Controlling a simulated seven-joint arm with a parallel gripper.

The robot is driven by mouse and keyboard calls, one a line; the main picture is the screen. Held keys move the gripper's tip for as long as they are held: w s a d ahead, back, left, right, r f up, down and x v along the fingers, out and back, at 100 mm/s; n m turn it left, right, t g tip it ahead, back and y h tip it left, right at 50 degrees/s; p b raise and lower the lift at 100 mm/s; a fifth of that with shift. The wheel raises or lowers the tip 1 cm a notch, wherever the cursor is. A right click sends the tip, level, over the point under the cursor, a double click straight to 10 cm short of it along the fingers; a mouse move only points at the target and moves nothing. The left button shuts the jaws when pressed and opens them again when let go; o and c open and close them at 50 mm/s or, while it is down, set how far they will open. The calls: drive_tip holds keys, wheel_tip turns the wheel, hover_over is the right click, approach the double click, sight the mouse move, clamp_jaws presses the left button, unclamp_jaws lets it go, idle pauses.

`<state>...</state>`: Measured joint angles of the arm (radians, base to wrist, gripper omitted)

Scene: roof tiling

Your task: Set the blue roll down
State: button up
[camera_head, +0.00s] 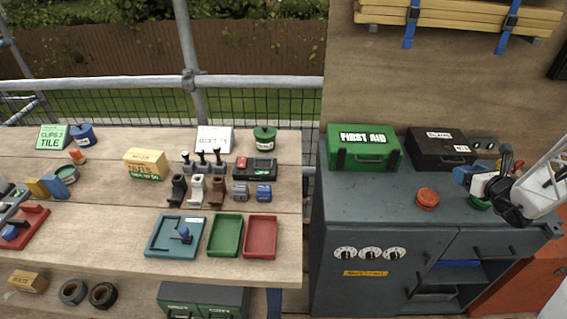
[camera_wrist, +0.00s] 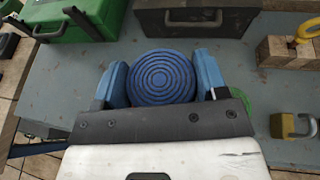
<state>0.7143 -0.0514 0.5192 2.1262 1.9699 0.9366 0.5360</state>
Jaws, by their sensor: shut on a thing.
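The blue roll (camera_wrist: 162,77) shows in the wrist view as a round blue end with concentric rings. It sits between the two blue fingers of my gripper (camera_wrist: 161,82), which are shut on it, one at each side. In the head view my gripper (camera_head: 470,177) is at the right, over the grey cabinet top (camera_head: 370,205). The roll is hard to tell from the blue fingers there. I cannot tell whether its underside touches the cabinet top.
A green roll (camera_head: 479,203) stands close by my gripper, partly hidden. A red-orange roll (camera_head: 427,199) stands to its left. The green first aid box (camera_head: 362,148) and a black case (camera_head: 440,147) stand behind. A padlock (camera_wrist: 290,126) and wooden blocks (camera_wrist: 285,50) lie right in the wrist view.

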wheel_tip(320, 180, up, 6)
drive_tip(key=shift+f, duration=0.25)
drive_tip(key=w+a+n+g+y, duration=0.15)
drive_tip(key=w+a, duration=0.25)
drive_tip(key=a, duration=0.8)
drive_tip(key=w+a+n+g+y, duration=0.1)
drive_tip(key=w+a+n+y, duration=0.2)
drive_tip(key=a, duration=0.9)
drive_tip(key=w+a+n+g+y, duration=0.2)
drive_tip(key=w+a+n+y, duration=0.15)
drive_tip(key=a, duration=0.95)
drive_tip(key=s+a+n+g+y, duration=0.2)
drive_tip(key=a, duration=1.3)
drive_tip(key=s+a+n+g+y, duration=0.1)
drive_tip(key=s+a+n+g, duration=0.3)
drive_tip(key=a, duration=0.8)
drive_tip(key=s+a+n+g, duration=0.1)
drive_tip(key=s+a+g, duration=0.1)
drive_tip(key=s+a, duration=0.75)
drive_tip(key=s+a+n+g, duration=0.45)
drive_tip(key=s+a, duration=1.15)
drive_tip(key=a, duration=0.5)
drive_tip(key=shift+m+g, duration=0.25)
drive_tip(key=shift+g, duration=0.05)
drive_tip(key=f, duration=1.1)
drive_tip(key=shift+d, duration=0.25)
drive_tip(key=shift+f, duration=0.65)
